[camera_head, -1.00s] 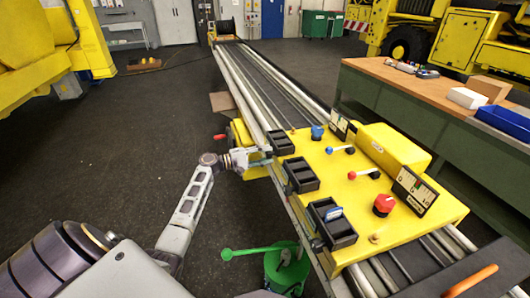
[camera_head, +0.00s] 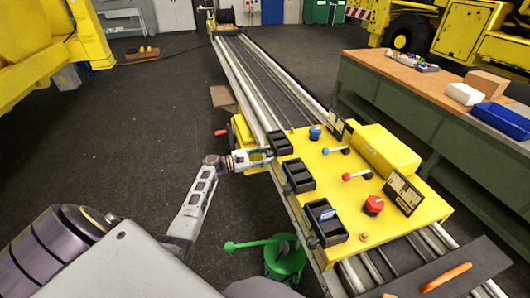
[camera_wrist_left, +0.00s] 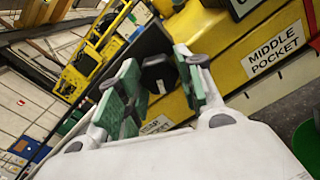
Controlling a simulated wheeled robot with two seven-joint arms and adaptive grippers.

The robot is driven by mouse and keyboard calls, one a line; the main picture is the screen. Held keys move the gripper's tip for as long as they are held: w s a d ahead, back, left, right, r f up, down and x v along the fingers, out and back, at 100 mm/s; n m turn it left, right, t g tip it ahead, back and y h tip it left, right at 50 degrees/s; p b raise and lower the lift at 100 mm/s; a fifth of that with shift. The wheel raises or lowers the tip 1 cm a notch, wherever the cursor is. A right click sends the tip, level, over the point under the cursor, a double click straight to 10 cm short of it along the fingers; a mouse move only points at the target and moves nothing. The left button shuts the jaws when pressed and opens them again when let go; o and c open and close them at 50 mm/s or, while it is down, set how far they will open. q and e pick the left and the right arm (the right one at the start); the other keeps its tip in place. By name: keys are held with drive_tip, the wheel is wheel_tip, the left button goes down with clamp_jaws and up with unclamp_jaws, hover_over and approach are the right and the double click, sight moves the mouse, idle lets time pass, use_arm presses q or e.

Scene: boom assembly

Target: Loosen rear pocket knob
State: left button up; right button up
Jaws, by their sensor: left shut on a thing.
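The rear pocket knob is a small black knob (camera_wrist_left: 157,74) in the left wrist view, beside the yellow cart's side. My left gripper (camera_wrist_left: 160,80) has its green-padded fingers on either side of it and is shut on it. In the head view my left gripper (camera_head: 262,158) reaches the left side of the yellow cart (camera_head: 335,185), beside the farthest black pocket (camera_head: 280,143). The knob is hidden there. A white label reading "MIDDLE POCKET" (camera_wrist_left: 273,49) shows to the right in the wrist view. Another label below the fingers is partly covered. My right gripper is not in view.
The middle (camera_head: 298,176) and nearest black pockets (camera_head: 326,222) line the cart's left edge. A workbench (camera_head: 430,85) stands at the right. The dark floor left of the cart is mostly clear.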

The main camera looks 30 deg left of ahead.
use_arm(q)
drive_tip(key=n+p, duration=0.2)
drive_tip(key=n, duration=0.1)
drive_tip(key=shift+n+p, duration=0.3)
drive_tip(key=shift+n, duration=0.1)
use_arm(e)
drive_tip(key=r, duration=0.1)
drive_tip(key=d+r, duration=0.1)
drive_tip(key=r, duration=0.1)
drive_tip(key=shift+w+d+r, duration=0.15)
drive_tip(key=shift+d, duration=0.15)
use_arm(q)
drive_tip(key=shift+f, duration=0.1)
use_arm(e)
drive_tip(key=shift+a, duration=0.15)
use_arm(q)
drive_tip(key=shift+s, duration=0.1)
drive_tip(key=o, duration=1)
drive_tip(key=shift+c, duration=0.2)
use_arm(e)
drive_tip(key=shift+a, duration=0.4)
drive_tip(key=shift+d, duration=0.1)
